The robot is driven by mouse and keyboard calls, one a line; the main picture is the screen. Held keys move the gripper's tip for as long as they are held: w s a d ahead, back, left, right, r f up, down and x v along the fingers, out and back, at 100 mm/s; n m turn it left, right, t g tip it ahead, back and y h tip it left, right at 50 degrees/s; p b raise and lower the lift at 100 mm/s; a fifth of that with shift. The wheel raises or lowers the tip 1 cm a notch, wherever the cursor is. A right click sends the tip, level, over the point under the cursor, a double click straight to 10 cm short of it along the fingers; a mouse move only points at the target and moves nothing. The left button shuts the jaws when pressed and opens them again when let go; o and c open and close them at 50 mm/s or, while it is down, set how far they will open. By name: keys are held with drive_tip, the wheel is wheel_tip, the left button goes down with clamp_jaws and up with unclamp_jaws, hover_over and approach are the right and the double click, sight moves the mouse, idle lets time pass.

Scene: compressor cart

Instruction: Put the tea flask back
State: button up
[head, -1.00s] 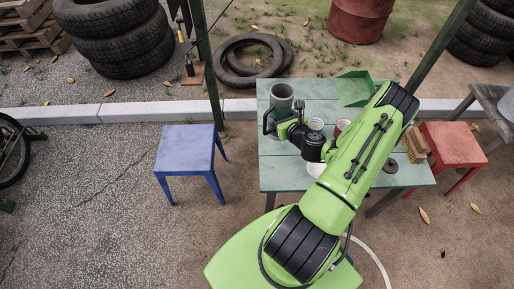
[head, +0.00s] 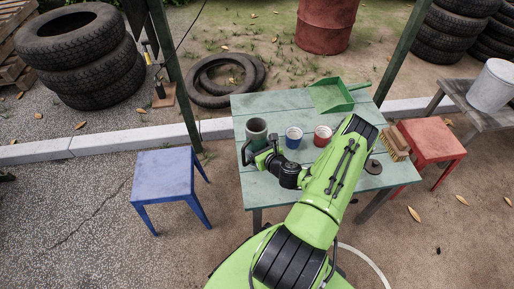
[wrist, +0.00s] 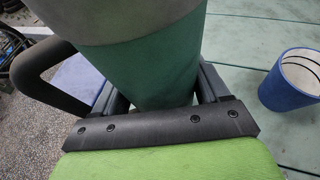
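The tea flask (head: 256,128) is a green cylinder with a grey upper band and a black handle on its left. It is upright at the left side of the green table (head: 258,104). In the wrist view the flask (wrist: 155,75) fills the space between the two dark fingers, which press on both sides of it. My gripper (head: 261,153) is shut on it from the near side; the gripper also shows in the wrist view (wrist: 160,95). The flask's base is hidden, so I cannot tell whether it touches the tabletop.
A blue cup (head: 293,140) and a red cup (head: 322,138) stand right of the flask. A green dustpan (head: 331,97) lies at the back. A dark disc (head: 373,167) lies at the right. Stools, blue (head: 163,172) and red (head: 430,140), flank the table.

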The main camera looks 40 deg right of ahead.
drive_tip(key=o, duration=0.4)
drive_tip(key=shift+o, duration=0.2)
drive_tip(key=shift+r, duration=0.2)
drive_tip(key=p+v, duration=0.3)
drive_tip(key=v, duration=0.9)
drive_tip(key=shift+p, duration=0.35)
